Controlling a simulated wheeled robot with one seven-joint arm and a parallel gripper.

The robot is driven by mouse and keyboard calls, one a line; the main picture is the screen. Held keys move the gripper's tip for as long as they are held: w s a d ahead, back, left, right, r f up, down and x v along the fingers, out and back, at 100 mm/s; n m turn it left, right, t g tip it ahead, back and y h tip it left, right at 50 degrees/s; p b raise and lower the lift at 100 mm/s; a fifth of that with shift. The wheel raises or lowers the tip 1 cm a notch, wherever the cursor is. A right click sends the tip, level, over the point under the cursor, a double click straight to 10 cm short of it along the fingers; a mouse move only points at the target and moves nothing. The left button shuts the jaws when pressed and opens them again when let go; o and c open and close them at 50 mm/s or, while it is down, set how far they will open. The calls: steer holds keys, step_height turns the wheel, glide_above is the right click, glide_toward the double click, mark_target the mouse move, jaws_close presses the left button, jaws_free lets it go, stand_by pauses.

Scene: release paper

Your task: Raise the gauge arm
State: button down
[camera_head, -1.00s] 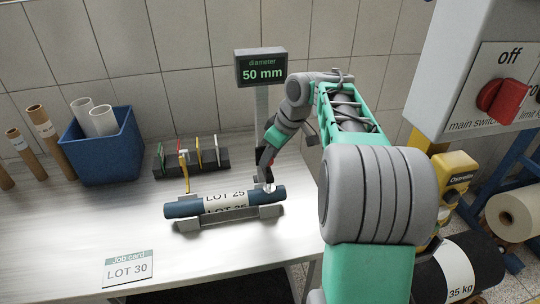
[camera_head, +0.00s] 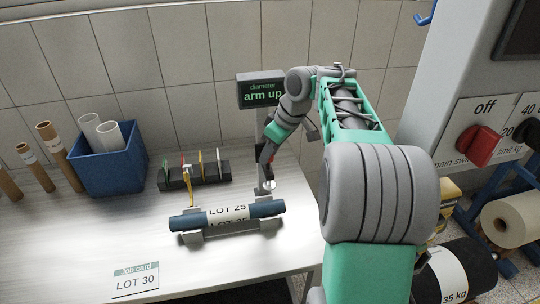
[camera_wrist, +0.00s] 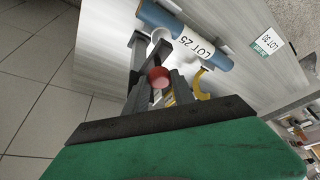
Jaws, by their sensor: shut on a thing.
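The gauge's dark display (camera_head: 262,91) reads "arm up" in green, on a grey post at the back of the table. My gripper (camera_wrist: 158,78) is shut on the red knob (camera_wrist: 159,76) of the gauge arm in the wrist view. The arm's white wheel (camera_head: 268,186) shows just below my gripper in the head view, a little above the right end of the blue roll (camera_head: 188,220). The roll is labelled "LOT 25" and lies on a grey cradle (camera_head: 192,238). Most of the gauge arm is hidden behind my gripper.
A blue bin (camera_head: 107,160) with white tubes and several brown tubes stand at the left. A dark rack (camera_head: 200,178) with coloured pieces is behind the roll. A job card (camera_head: 136,280) reads "LOT 30". A red main switch (camera_head: 479,146) is at the right.

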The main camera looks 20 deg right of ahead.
step_height(320, 180, up, 7)
steer(key=p, duration=0.4)
steer(key=shift+w, duration=0.1)
steer(key=c, duration=1.4)
jaws_free()
steer(key=shift+r, duration=0.1)
steer(key=shift+c, duration=0.2)
steer(key=o, duration=0.4)
steer(key=shift+c, duration=0.2)
steer(key=p+v, duration=0.1)
steer(key=v, duration=0.6)
steer(key=shift+s+r+p, duration=0.2)
steer(key=shift+s+p, duration=0.1)
